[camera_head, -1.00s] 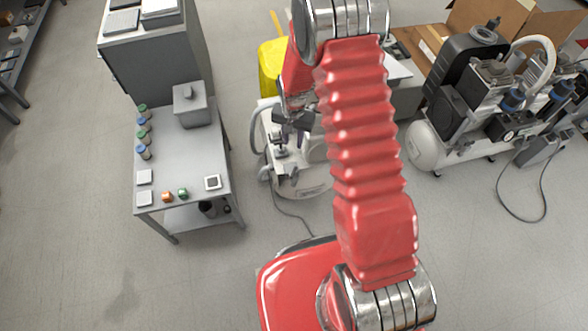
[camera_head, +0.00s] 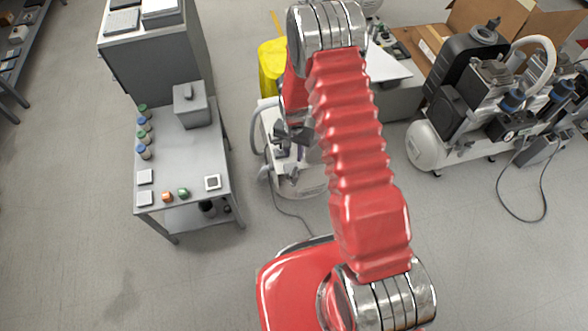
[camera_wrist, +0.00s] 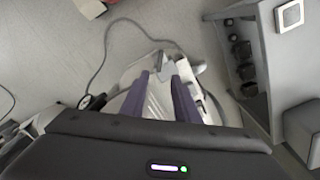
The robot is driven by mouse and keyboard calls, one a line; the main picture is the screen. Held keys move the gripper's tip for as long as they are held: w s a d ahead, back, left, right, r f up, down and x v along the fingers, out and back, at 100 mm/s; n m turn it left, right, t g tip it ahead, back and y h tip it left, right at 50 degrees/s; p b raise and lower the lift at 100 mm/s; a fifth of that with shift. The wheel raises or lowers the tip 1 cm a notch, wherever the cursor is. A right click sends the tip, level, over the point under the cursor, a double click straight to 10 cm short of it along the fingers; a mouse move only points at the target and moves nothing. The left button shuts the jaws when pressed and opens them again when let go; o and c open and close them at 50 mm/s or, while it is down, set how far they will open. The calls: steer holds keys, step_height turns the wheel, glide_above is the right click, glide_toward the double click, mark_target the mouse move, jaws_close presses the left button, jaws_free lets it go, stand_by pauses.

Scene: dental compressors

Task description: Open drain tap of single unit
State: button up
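The single unit (camera_head: 305,186), a white compressor, stands on the floor in the middle of the head view, partly hidden behind my arm. Its white body (camera_wrist: 158,100) also shows in the wrist view, below and between my fingers. My gripper (camera_wrist: 160,76) has two purple fingers standing apart with nothing visibly held between them. In the head view my gripper (camera_head: 296,150) is over the unit, small and partly covered. A grey part (camera_wrist: 153,62) lies just past the fingertips in the wrist view. I cannot make out the drain tap for certain.
A grey table (camera_head: 186,158) with small jars stands to the left of the unit. A larger twin-type compressor (camera_head: 470,95) stands at right. A cable (camera_wrist: 104,52) runs over the floor by the unit. The floor in front is clear.

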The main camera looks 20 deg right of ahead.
mark_target(294, 171)
step_height(294, 171, down, 12)
steer(key=shift+r, duration=0.1)
stand_by(0.5)
steer(key=shift+c, duration=0.4)
jaws_close()
